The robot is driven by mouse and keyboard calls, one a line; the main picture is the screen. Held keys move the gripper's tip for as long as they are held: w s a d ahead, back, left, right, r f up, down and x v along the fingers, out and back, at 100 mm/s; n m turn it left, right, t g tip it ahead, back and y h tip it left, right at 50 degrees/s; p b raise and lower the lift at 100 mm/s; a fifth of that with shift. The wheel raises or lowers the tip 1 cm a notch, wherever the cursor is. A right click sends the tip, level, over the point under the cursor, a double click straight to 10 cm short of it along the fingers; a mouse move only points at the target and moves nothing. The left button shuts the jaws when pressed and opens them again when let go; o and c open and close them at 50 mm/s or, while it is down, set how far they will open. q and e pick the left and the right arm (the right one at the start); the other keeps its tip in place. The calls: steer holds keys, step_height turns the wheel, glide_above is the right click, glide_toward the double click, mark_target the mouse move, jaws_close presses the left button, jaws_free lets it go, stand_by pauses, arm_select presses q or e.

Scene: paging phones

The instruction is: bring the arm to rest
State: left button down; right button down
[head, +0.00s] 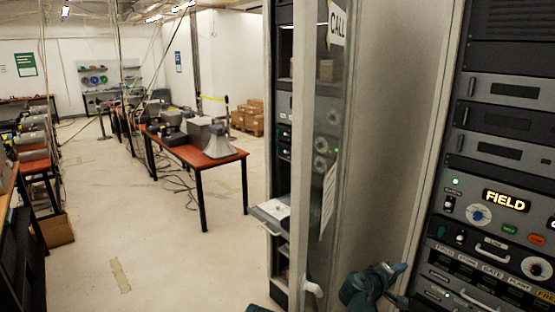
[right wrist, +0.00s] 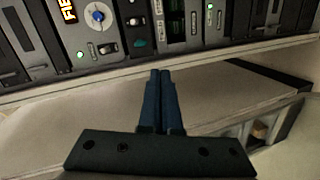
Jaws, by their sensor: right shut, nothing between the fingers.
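My right gripper (head: 396,270) shows at the bottom of the head view, in front of the lower part of the equipment rack (head: 510,150). It is shut and empty. In the right wrist view its two blue fingers (right wrist: 161,75) lie side by side, pointing toward the rack face (right wrist: 120,45) with its knobs and switches. I cannot tell from these views how wide the gap to the panel is. My left gripper does not show.
A tall cabinet with a glass door (head: 325,150) and a "CALL" sign (head: 337,22) stands left of the rack. The rack's display (head: 506,200) reads "FIELD". A table (head: 205,158) with equipment stands further back. The floor (head: 160,235) at left centre is mostly clear.

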steer(key=s+a+f+g+y, duration=0.3)
steer(key=s+a+f, duration=0.2)
steer(key=s+a, duration=0.2)
steer(key=s+a+f+g+y, duration=0.3)
steer(key=s+a, duration=0.4)
steer(key=a, duration=0.5)
steer(key=s+a+f+m+g+y, duration=0.1)
steer(key=s+a+f+g+y, duration=0.2)
steer(key=a, duration=0.7)
steer(key=s+f+y, duration=0.2)
steer(key=s+f, duration=0.2)
steer(key=f, duration=0.1)
steer(key=shift+s, duration=0.3)
steer(key=shift+a, duration=0.1)
